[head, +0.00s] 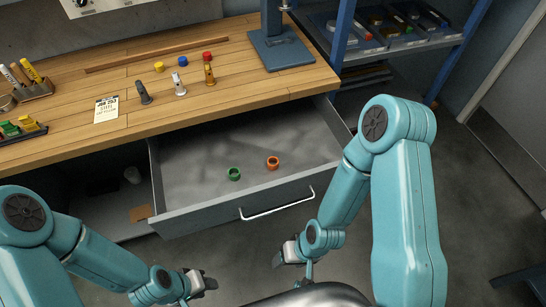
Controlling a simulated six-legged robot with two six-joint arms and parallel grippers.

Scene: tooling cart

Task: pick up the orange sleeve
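The orange sleeve (272,162) is a small ring-shaped piece with a dark opening on top. It stands upright on the floor of the open grey drawer (185,192), toward the drawer's front. My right gripper (279,260) is outside the drawer, nearer to me than the front panel and well below the sleeve in the picture. My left gripper (210,284) is also in front of the drawer, lower and further left. Both grippers are apart from the sleeve. They are small and seen at an angle, so I cannot tell whether their fingers are open or shut.
A green sleeve (234,174) stands left of the orange one in the drawer. The drawer front has a pale handle (278,205). The wooden worktop (230,95) overhangs the drawer's back. Most of the drawer floor is bare. A blue-framed shelf (400,44) stands at the right.

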